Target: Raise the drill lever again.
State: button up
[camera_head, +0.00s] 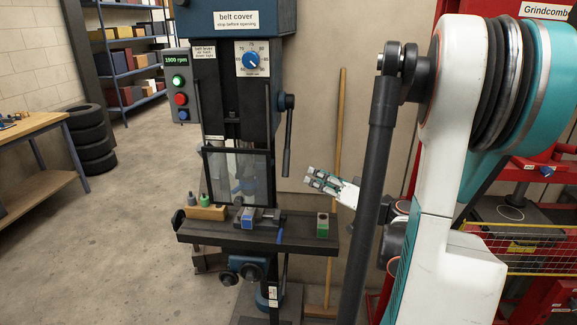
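The drill lever (287,135) is a dark handle on a round hub on the right side of the drill press head (238,50). It hangs almost straight down, with its lower end near the top right of the clear guard. My gripper (309,176) is below and to the right of the lever's lower end, apart from it in the picture. Its fingers point left and hold nothing that I can see. The fingers are small here, so the gap between them is unclear. The depth between gripper and lever is also unclear.
The clear guard (238,177) stands above the drill table (255,240), which bears a vise (259,219), a wooden block (206,212) and a green-topped block (322,225). A wooden pole (339,130) leans on the wall behind my gripper. Open floor (130,225) lies left.

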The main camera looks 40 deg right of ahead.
aim_at(287, 163)
jog(key=w+b, duration=0.2)
jog(key=w, duration=1.1)
jog(key=shift+w+a+b, duration=0.15)
jog(key=shift+w+b, duration=0.15)
grip_shut()
